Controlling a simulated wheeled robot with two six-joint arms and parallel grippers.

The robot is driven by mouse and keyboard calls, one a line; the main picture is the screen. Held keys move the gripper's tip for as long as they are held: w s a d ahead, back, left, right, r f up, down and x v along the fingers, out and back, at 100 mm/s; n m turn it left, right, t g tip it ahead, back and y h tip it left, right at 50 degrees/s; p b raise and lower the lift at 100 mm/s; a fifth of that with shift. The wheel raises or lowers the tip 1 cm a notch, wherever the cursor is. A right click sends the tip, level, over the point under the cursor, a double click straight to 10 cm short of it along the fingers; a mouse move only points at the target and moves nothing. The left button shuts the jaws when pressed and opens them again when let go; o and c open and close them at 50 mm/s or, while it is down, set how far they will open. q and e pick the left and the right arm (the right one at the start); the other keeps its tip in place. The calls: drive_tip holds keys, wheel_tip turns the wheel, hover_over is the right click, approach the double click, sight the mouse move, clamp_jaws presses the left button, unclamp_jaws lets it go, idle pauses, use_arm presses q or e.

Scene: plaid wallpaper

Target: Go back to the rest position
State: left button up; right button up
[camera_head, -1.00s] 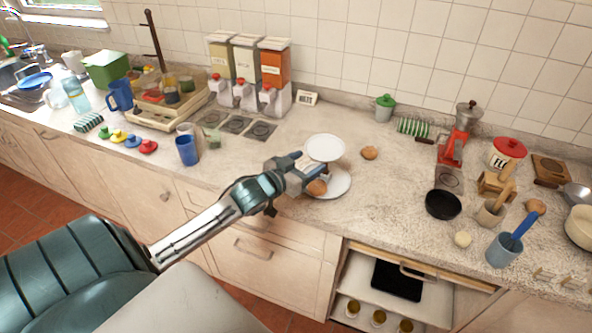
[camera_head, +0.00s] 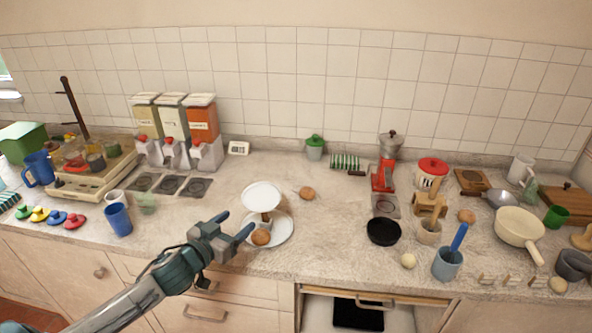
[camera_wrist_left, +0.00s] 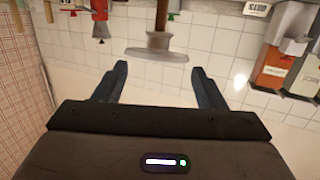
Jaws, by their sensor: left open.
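My left gripper (camera_head: 236,226) is open and empty, just left of the two-tier white stand in the head view. The stand has an upper plate (camera_head: 262,194) and a lower plate (camera_head: 283,232). A brown bun-like item (camera_head: 261,237) lies on the lower plate. In the left wrist view the open left gripper (camera_wrist_left: 158,85) has nothing between its fingers, and part of the stand (camera_wrist_left: 157,54) shows beyond them. My right gripper does not show in either view.
A blue cup (camera_head: 118,220) stands left of my arm. Dispensers (camera_head: 173,128) stand near the back wall. A black pan (camera_head: 383,232), a red grinder (camera_head: 385,172) and a blue-grey cup (camera_head: 447,264) are to the right. Below the counter, a compartment (camera_head: 318,312) is open.

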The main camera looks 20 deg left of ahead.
use_arm(q)
drive_tip(key=s+d+f+g+y, duration=0.1)
drive_tip(key=s+d+f+g, duration=0.35)
drive_tip(key=s, duration=0.45)
drive_tip(key=s+d+f+g, duration=0.3)
drive_tip(key=s+f+g, duration=0.15)
drive_tip(key=s, duration=0.35)
drive_tip(key=s+d+f+g+y, duration=0.1)
drive_tip(key=s+d+f+g, duration=0.4)
drive_tip(key=s, duration=0.4)
drive_tip(key=s+a+f+b+x, duration=0.1)
drive_tip(key=s+x, duration=0.2)
drive_tip(key=x, duration=1.3)
drive_tip(key=s+b+x, duration=0.1)
drive_tip(key=s+x, duration=0.3)
drive_tip(key=x, duration=1.3)
drive_tip(key=s+a+f+g, duration=0.1)
drive_tip(key=s+f, duration=1.7)
drive_tip(key=f, duration=0.2)
drive_tip(key=shift+a+n+b, duration=0.3)
drive_tip(key=shift+b, duration=0.15)
drive_tip(key=shift+o, duration=0.5)
drive_tip(key=shift+s, duration=0.15)
